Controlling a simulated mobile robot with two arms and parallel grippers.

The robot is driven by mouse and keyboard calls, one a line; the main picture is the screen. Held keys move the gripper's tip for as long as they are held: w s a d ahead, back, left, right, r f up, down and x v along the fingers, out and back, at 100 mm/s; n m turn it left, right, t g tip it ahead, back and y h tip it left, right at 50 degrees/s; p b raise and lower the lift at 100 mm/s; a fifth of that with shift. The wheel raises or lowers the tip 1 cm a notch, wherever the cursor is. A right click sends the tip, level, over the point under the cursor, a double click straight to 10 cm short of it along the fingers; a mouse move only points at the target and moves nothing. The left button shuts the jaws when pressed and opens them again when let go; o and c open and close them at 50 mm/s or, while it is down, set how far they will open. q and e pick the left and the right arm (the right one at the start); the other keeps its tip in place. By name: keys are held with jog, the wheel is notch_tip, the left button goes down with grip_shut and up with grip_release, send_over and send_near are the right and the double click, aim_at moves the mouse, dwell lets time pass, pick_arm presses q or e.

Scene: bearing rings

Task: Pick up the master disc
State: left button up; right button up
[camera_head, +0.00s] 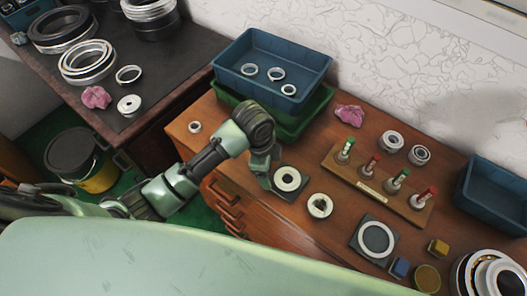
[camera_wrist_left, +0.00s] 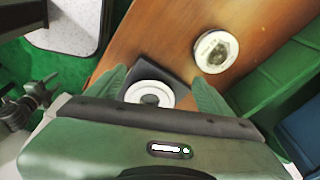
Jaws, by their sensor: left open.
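A pale disc with a dark centre (camera_head: 287,179) lies on a dark square pad (camera_head: 291,194) near the front edge of the wooden bench; no label tells whether it is the master disc. My left gripper (camera_head: 268,172) is at the left side of this pad. In the left wrist view the open fingers (camera_wrist_left: 160,92) stand on either side of the disc (camera_wrist_left: 150,92), with nothing gripped. The gripper body hides the near part of the pad. A larger pale ring (camera_head: 376,238) lies on another dark pad to the right. My right gripper is not in view.
A round metal part (camera_head: 320,206) lies close right of the disc; it also shows in the left wrist view (camera_wrist_left: 216,50). A wooden rack (camera_head: 376,186) holds several red- and green-topped plugs. A blue bin (camera_head: 272,62) sits in a green one behind. Small blocks (camera_head: 400,268) stand front right.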

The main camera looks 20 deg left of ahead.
pick_arm(q)
jog(key=w+a+r+m, duration=0.1)
jog(key=w, duration=0.1)
jog(key=w+a+r+m+y, duration=0.1)
jog(key=w+a+r+m, duration=0.1)
jog(key=w, duration=0.1)
jog(key=w+a+r+m+g, duration=0.1)
jog(key=w, duration=0.2)
jog(key=shift+a+r+m+y, duration=0.15)
jog(key=shift+m+y, duration=0.25)
jog(key=shift+a, duration=0.15)
jog(key=f, duration=0.2)
jog(key=f+p, duration=0.1)
jog(key=f, duration=0.1)
jog(key=f+p, duration=0.1)
jog(key=f, duration=0.2)
jog(key=shift+s+d, duration=0.2)
jog(key=shift+s, duration=0.15)
jog(key=shift+f, duration=0.25)
jog(key=shift+w, duration=0.1)
grip_shut()
